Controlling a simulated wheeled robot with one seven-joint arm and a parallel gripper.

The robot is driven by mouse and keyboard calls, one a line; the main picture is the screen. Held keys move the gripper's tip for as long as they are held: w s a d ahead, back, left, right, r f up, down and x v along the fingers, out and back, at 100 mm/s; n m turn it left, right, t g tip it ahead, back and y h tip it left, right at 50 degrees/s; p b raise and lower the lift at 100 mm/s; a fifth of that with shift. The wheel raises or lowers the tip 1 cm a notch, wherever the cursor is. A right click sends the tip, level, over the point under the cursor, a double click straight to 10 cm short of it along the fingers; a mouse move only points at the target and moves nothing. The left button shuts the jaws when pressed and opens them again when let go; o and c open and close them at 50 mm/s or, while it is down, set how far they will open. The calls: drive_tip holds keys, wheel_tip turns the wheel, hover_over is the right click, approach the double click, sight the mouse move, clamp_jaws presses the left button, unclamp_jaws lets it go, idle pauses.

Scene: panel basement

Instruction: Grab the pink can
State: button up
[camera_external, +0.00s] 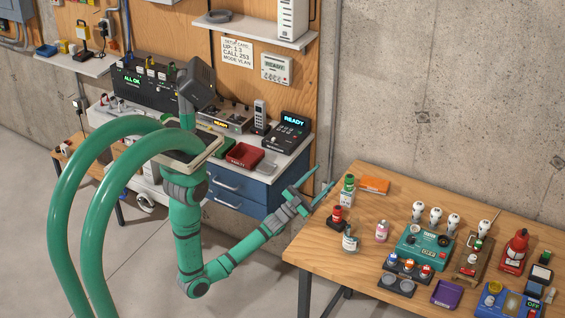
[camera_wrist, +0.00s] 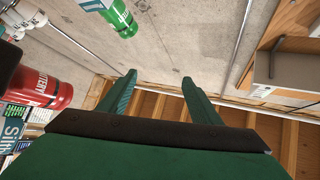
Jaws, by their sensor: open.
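The pink can (camera_external: 382,231) is small and upright on the wooden table (camera_external: 345,190), left of the teal device. I cannot make it out in the wrist view. My gripper (camera_external: 318,185) is at the table's left edge, up and left of the can and apart from it. Its two fingers are spread with nothing between them, as the wrist view also shows (camera_wrist: 158,80).
A red-topped bottle (camera_external: 337,217), a green-labelled bottle (camera_external: 347,188) and a clear bottle (camera_external: 350,240) stand near the can. An orange box (camera_external: 374,185) lies behind. A teal device (camera_external: 424,249) sits to the right. A blue-drawered bench (camera_external: 235,186) stands left.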

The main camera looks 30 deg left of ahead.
drive_tip(key=w+d+r+m+g+h, duration=0.3)
drive_tip(key=d+r+m+g+h, duration=0.8)
drive_tip(key=d+r+m+g, duration=1.05)
drive_tip(key=s+d+f+m+g+y, duration=0.2)
drive_tip(key=s+d+m+g+y, duration=0.8)
drive_tip(key=s+d+m, duration=0.4)
drive_tip(key=s+d+f+m+y, duration=0.25)
drive_tip(key=s+f+y, duration=0.25)
drive_tip(key=s+f, duration=0.25)
drive_tip(key=t+y, duration=1)
drive_tip(key=y, duration=0.1)
approach(382, 231)
drive_tip(key=shift+w+a+f, duration=0.4)
drive_tip(key=shift+w+f, duration=0.35)
drive_tip(key=shift+w+a+n, duration=0.15)
drive_tip(key=shift+w+n, duration=0.05)
drive_tip(key=shift+n, duration=0.1)
drive_tip(key=shift+f, duration=0.3)
wheel_tip(382, 231, down, 10)
drive_tip(key=shift+f, duration=0.1)
drive_tip(key=c, duration=1.2)
